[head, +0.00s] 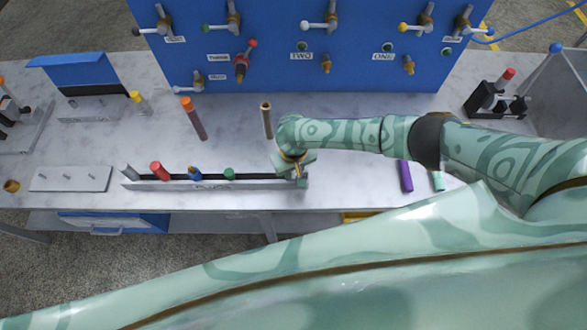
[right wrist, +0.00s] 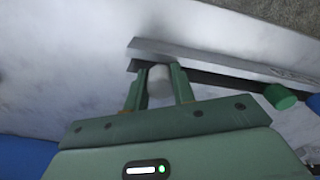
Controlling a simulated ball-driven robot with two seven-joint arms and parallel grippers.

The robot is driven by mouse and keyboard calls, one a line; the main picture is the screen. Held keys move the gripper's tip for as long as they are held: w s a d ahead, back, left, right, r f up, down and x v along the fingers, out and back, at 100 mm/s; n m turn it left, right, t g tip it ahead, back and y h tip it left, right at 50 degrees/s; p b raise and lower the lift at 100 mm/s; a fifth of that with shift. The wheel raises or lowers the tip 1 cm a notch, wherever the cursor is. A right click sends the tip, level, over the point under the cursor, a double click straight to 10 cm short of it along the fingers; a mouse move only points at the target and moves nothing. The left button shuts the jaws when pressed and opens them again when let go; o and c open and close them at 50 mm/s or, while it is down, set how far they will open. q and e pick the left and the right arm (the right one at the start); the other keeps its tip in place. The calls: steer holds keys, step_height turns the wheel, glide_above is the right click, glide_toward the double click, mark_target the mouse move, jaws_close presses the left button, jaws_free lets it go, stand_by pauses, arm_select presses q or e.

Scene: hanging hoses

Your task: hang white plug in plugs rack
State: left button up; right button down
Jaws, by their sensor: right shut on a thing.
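The plugs rack (head: 160,186) is a long, low grey rail near the front edge of the bench in the head view. A grey plug (head: 128,173), a red plug (head: 158,171), a blue plug (head: 194,173) and a green plug (head: 229,174) stand in it. My right gripper (head: 297,172) is at the rack's right end. In the right wrist view it is shut on the white plug (right wrist: 159,84), with the rack (right wrist: 215,64) just beyond the fingertips. Whether the plug touches the rack I cannot tell. In the head view my gripper hides the plug. My left gripper is not in view.
A brown-orange cylinder (head: 194,118) and a thin tan-topped one (head: 266,120) stand behind the rack. Purple (head: 405,176) and pale green (head: 438,181) cylinders lie to the right. A blue panel with valves (head: 300,60) closes off the back.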

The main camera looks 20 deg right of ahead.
steer(key=shift+f, duration=0.2)
steer(key=c, duration=1.1)
jaws_free()
step_height(320, 180, up, 16)
steer(key=p, duration=0.6)
steer(key=shift+r, duration=0.15)
steer(key=shift+s, duration=0.1)
